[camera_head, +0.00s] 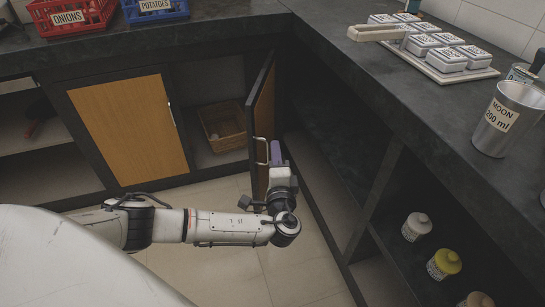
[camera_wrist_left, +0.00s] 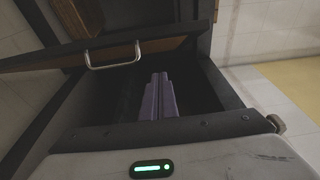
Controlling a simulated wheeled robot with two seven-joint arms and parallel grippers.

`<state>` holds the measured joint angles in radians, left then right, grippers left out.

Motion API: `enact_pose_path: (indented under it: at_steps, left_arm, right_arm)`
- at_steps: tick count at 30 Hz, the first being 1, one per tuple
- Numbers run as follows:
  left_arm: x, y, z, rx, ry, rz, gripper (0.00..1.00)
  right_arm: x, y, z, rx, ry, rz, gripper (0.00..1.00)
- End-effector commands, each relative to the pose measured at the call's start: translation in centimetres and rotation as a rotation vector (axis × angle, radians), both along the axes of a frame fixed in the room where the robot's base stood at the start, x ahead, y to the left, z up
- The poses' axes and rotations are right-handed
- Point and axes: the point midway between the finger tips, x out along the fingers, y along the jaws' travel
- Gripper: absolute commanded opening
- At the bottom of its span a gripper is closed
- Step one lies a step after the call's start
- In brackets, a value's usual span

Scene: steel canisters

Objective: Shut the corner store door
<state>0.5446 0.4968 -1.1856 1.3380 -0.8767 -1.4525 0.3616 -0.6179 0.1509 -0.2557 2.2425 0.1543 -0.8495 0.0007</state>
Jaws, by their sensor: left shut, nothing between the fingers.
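The corner store door (camera_head: 264,108) stands open in the head view, swung out from the corner and seen nearly edge-on, with a dark frame and wood panel. Its pale bar handle (camera_head: 261,151) is near its front edge. My left gripper (camera_head: 276,152) is just right of the handle, its purple fingers shut and empty. In the left wrist view the fingers (camera_wrist_left: 158,97) point forward into a dark area, and the handle (camera_wrist_left: 113,56) is up and to the left, apart from them. I cannot tell whether the gripper touches the door. My right gripper is not in view.
A brown crate (camera_head: 222,127) stands in the open cabinet behind the door. A closed wood-panelled door (camera_head: 130,130) is on the left. The right counter (camera_head: 400,100) overhangs open shelves with several jars; a steel cup (camera_head: 507,118) stands on top. The tiled floor is clear.

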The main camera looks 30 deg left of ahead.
Motion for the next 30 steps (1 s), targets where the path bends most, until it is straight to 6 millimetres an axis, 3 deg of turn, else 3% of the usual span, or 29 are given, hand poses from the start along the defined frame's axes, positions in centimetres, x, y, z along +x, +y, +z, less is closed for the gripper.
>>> enact_pose_path:
  at_steps: [10, 18, 30]
  left_arm:
    - [5.8, 4.6, -0.2, 0.001, 0.0, 0.003, 0.0]
    - [4.3, 7.5, -0.1, -0.002, 0.002, 0.001, 0.0]
    - [4.1, 7.8, -0.1, -0.004, 0.003, 0.0, 0.0]
  right_arm:
    - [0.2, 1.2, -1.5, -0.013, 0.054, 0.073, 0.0]
    - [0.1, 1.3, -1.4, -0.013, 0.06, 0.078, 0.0]
    - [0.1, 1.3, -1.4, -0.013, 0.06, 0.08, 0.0]
